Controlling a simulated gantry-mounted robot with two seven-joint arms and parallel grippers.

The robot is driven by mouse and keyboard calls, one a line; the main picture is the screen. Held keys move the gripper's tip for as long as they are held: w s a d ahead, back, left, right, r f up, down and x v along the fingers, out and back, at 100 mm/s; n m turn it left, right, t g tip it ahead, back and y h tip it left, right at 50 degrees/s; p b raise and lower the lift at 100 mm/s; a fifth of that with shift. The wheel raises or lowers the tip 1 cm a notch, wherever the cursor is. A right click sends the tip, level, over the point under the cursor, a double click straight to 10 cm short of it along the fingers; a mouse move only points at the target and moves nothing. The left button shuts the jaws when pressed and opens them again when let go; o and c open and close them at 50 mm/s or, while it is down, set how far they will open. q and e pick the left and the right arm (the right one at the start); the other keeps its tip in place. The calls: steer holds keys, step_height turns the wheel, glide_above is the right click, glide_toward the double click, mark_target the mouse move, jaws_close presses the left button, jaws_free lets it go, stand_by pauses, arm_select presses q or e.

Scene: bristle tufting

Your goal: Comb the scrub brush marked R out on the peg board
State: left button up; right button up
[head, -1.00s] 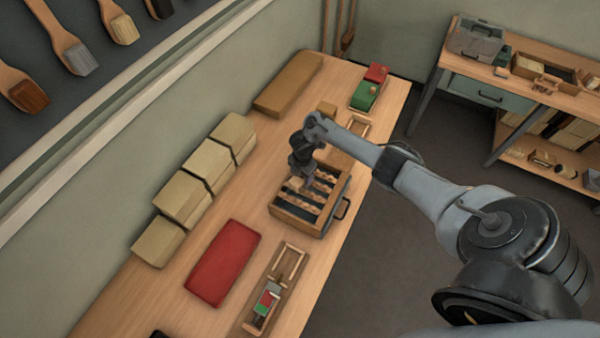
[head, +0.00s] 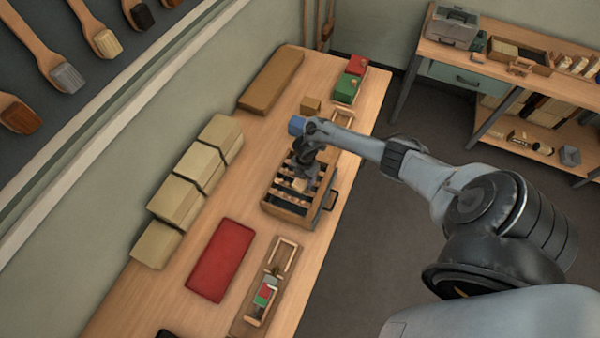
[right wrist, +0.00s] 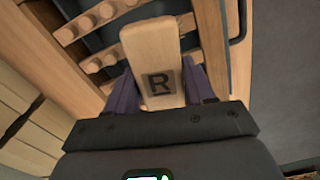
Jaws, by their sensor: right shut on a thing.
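The scrub brush marked R is a pale wooden block with a dark R on it (right wrist: 160,62) in the right wrist view. My right gripper (right wrist: 158,88) is shut on it, with a purple finger at each side. The brush is over the peg board (head: 290,213), a wooden frame with rows of pegs on dark slats and a black side handle. In the head view my right gripper (head: 304,178) is low over the middle of this board. The brush's bristles are hidden, so I cannot tell whether they touch the pegs. My left gripper is not in view.
A red pad (head: 222,262) and a narrow wooden tray (head: 246,318) with small coloured pieces lie nearer. Several tan blocks (head: 182,196) line the wall side. A green block (head: 346,88) and a red block (head: 357,65) stand at the far end.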

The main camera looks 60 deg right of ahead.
steer(key=shift+s, duration=0.4)
steer(key=shift+w+f, duration=0.25)
steer(key=shift+w, duration=0.05)
steer(key=shift+w+a+r+b, duration=0.1)
steer(key=shift+w+a+b, duration=0.05)
steer(key=shift+w+b, duration=0.6)
steer(key=shift+w+a+r+b, duration=0.15)
steer(key=shift+w+b, duration=0.35)
steer(key=shift+w, duration=0.45)
